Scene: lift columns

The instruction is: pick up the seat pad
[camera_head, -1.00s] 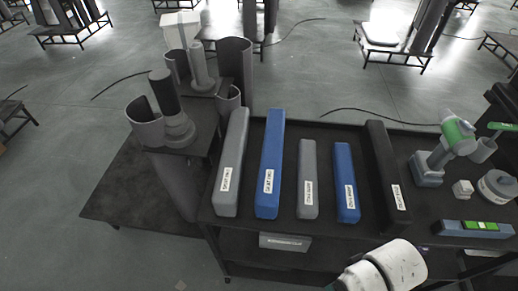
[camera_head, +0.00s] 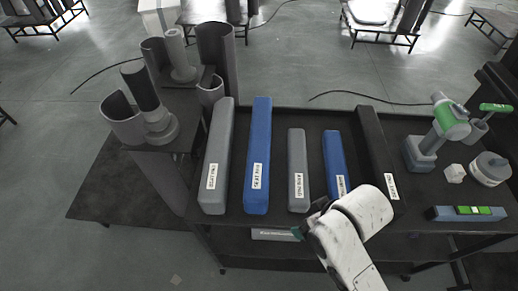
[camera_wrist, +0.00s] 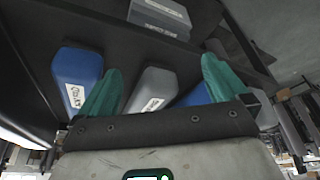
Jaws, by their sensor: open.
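Two long pads lie side by side on the dark cart top in the head view: a grey one (camera_head: 217,155) and a blue one (camera_head: 259,150). The blue one's label appears to read "SEAT PAD"; the grey one's label is too small to read surely. My gripper (camera_head: 300,231) is at the cart's front edge, right of the long blue pad, its fingers barely showing. In the wrist view my gripper (camera_wrist: 162,66) has its two green fingers spread with nothing held. A labelled blue pad (camera_wrist: 78,70) is left of the fingers, and a grey pad (camera_wrist: 155,84) shows between them.
A shorter grey pad (camera_head: 298,160), a shorter blue pad (camera_head: 334,155) and a black bar (camera_head: 376,145) lie to the right. A labelled bin (camera_wrist: 160,14) is on the shelf below. Upright tubes (camera_head: 215,55) stand back left; a green-and-grey device (camera_head: 440,125) stands right.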

